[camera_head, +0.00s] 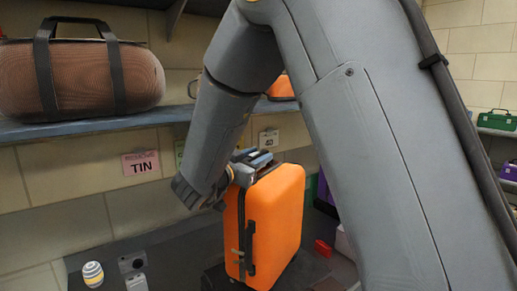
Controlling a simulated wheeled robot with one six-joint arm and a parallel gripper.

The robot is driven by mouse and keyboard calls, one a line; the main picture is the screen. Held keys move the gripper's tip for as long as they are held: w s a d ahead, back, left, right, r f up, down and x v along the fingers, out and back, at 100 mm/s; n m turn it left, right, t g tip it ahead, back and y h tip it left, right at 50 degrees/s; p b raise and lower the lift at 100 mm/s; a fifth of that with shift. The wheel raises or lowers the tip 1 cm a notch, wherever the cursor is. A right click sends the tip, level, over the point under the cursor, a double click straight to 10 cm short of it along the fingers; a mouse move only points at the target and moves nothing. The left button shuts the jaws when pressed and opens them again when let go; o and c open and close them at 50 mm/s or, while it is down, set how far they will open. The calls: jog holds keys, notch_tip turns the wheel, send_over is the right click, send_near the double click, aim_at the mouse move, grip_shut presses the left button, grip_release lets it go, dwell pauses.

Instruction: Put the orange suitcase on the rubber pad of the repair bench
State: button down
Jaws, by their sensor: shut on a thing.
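The orange suitcase (276,215) is upright below my arm, near the middle of the view. My gripper (252,168) is at its top edge and shut on it, apparently by the handle; the exact grip is partly hidden by the wrist. A dark surface (180,265) lies below the suitcase. I cannot tell whether the suitcase touches it or hangs just above it. I cannot make out the rubber pad or the repair bench for certain.
A brown duffel bag (80,75) stands on a blue shelf (90,127) at upper left. Another orange item (283,88) is partly behind my arm. A striped round object (93,273) and a red object (323,248) sit low down. A green case (497,120) is far right.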

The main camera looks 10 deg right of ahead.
aim_at(233, 185)
jog(key=shift+f+p, duration=0.5)
jog(key=shift+f, duration=1.45)
jog(key=c, duration=1.2)
grip_release()
jog(key=shift+f, duration=0.15)
jog(key=b+v, duration=0.3)
jog(key=v, duration=0.9)
